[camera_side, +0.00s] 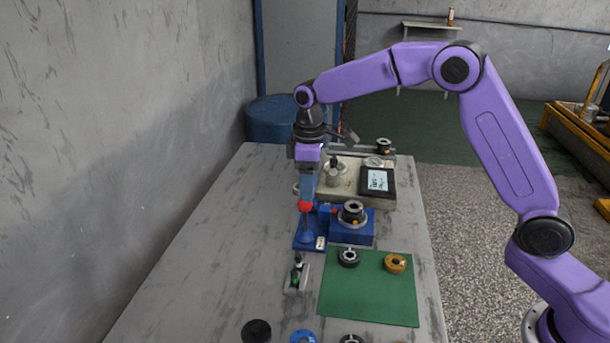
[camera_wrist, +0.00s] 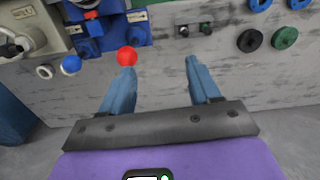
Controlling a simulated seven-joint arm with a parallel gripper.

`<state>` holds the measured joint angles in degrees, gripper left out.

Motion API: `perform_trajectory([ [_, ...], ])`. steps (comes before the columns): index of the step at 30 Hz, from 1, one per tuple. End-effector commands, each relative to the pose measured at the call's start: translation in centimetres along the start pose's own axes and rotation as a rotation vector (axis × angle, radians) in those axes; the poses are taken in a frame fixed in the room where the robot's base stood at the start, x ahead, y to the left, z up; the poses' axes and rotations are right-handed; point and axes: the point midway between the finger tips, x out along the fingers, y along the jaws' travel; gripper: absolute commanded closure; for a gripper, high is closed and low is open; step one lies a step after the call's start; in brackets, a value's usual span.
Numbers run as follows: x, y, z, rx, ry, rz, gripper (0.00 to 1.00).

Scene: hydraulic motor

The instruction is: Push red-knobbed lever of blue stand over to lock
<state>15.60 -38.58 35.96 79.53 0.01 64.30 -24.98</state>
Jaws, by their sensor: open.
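The blue stand (camera_side: 308,238) is on the grey table, with a dark and silver round part (camera_side: 352,212) on it. Its lever ends in a red knob (camera_side: 305,206), which is raised above the base's left end. The knob also shows in the wrist view (camera_wrist: 127,56), right at the tip of the left finger; I cannot tell whether they touch. My gripper (camera_wrist: 160,66) is open, its blue fingers wide apart with nothing between them. In the side view my gripper (camera_side: 307,190) points down just above the knob. Much of the lever's rod is hidden in the wrist view.
A beige machine with a screen (camera_side: 377,181) stands behind the stand. A green mat (camera_side: 367,300) with a dark ring (camera_side: 348,257) and an orange ring (camera_side: 396,263) lies in front. A small fixture (camera_side: 297,277) sits left of the mat. The table's left side is clear.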

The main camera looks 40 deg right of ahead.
Motion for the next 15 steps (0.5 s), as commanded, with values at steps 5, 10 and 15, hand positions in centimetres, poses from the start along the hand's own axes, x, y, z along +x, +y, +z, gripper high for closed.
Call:
perform_trajectory([
  [5,1.9,4.4,-1.4,0.036,-0.004,-0.002,0.38],
  [10,2.7,6.3,-1.6,0.049,-0.004,-0.001,0.38],
  [15,3.4,6.5,-1.6,0.051,-0.005,-0.002,0.38],
])
